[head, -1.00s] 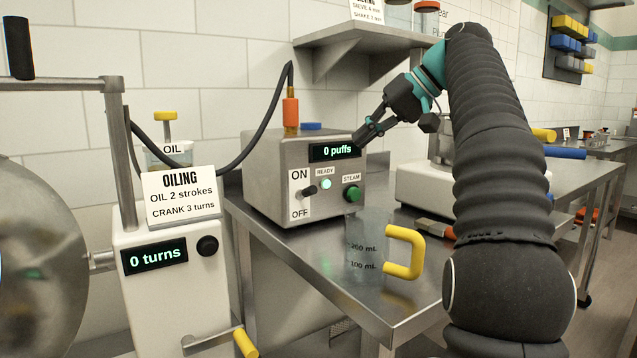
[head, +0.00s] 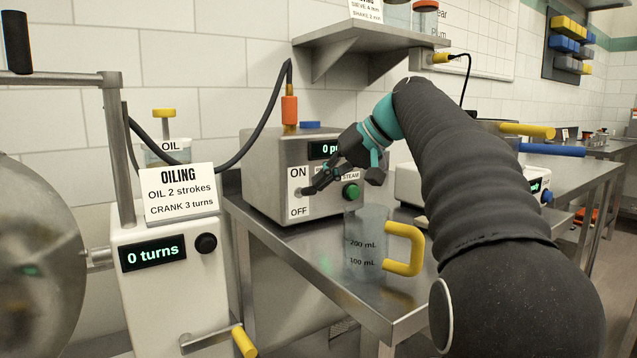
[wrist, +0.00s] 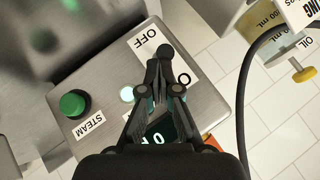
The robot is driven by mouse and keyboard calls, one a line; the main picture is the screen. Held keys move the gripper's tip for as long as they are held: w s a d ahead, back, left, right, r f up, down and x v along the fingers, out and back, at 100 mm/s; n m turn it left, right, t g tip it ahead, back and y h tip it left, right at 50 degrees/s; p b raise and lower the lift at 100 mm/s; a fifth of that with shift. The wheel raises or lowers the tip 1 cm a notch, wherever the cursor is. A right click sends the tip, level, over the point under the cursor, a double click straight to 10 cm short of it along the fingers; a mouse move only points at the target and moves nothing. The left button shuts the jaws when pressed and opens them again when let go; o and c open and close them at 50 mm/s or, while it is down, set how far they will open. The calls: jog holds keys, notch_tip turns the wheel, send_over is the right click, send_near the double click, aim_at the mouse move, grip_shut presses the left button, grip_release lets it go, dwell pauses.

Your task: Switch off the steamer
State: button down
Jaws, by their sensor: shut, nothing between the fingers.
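The steamer (head: 262,180) is a grey metal box on the steel table, with an ON/OFF plate (head: 298,211) on its front. In the head view my gripper (head: 313,186) is in front of the steamer, its tips at the switch and largely covering the lever. In the wrist view the steamer face (wrist: 108,62) appears turned over. The dark round switch knob (wrist: 165,52) shows just beyond the tips of my shut gripper (wrist: 160,68); I cannot tell whether they touch. The ready lamp (wrist: 127,94) glows pale. The green steam button (wrist: 73,104) is beside it.
A clear measuring jug (head: 364,245) with a yellow handle stands close in front of the steamer. A black hose (head: 262,125) rises from its orange fitting. The oiling machine (head: 158,280) stands at left. A shelf (head: 368,37) hangs above.

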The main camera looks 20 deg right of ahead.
jog(key=shift+a+f, duration=0.15)
jog(key=shift+f, duration=0.05)
jog(key=shift+s+f+b, duration=0.15)
jog(key=shift+s+f, duration=0.05)
jog(key=shift+f, duration=0.3)
jog(key=shift+s+f+b, duration=0.15)
jog(key=shift+s+f, duration=0.05)
jog(key=shift+f, duration=0.3)
jog(key=shift+r, duration=0.25)
jog(key=shift+r+p, duration=0.7)
jog(key=shift+p, duration=0.15)
jog(key=shift+d, duration=0.2)
